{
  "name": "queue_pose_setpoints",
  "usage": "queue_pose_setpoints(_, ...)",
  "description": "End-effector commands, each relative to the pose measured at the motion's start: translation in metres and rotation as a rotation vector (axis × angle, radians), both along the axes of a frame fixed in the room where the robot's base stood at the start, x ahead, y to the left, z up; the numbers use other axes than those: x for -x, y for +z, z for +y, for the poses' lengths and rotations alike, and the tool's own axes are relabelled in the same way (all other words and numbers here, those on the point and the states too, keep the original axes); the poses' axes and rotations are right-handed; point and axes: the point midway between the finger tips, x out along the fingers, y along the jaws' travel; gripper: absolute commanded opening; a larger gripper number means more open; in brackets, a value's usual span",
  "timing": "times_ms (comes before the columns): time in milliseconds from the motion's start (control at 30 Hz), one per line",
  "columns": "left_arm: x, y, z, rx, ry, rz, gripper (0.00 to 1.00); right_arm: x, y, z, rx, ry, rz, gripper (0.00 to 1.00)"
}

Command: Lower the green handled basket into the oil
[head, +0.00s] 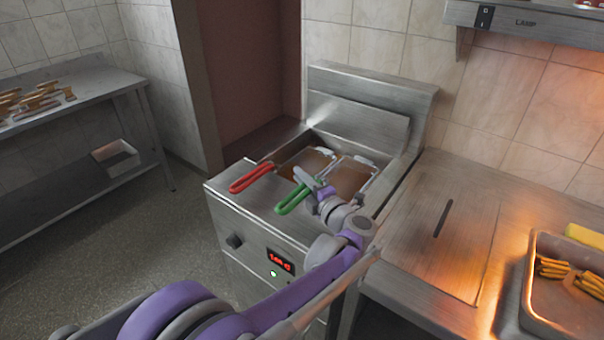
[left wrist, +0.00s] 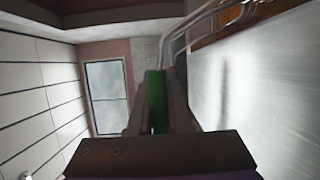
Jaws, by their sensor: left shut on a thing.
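The green handled basket shows its green handle (head: 293,199) in the head view, at the front of the fryer (head: 262,218). My left gripper (head: 309,187) is at this handle. In the left wrist view the green handle (left wrist: 156,100) stands between the two fingers (left wrist: 158,108), which are shut on it. The basket's mesh (head: 352,176) appears at the right side of the oil well, partly hidden by my gripper. I cannot tell how deep it sits in the brown oil (head: 318,160). My right gripper is not in view.
A red handled basket (head: 252,177) sits to the left in the same fryer. A steel counter (head: 440,235) adjoins on the right, with a tray (head: 530,300) of fries. A shelf table (head: 80,105) stands at the far left. A lamp unit (head: 530,22) hangs above the counter.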

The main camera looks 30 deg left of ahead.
Motion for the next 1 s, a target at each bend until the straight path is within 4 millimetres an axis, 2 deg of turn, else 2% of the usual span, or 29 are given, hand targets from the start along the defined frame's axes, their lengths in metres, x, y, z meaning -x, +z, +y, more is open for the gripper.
queue_pose_setpoints(133, 0.000, -0.009, 0.000, 0.000, 0.000, -0.001, 0.00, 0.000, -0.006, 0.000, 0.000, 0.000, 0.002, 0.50)
queue_pose_setpoints(667, 0.000, -0.011, 0.000, 0.000, 0.000, -0.001, 0.00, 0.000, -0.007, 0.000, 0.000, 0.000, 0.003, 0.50)
queue_pose_setpoints(1000, 0.000, -0.019, 0.000, -0.001, 0.000, 0.000, 0.00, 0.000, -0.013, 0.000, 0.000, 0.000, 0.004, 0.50)
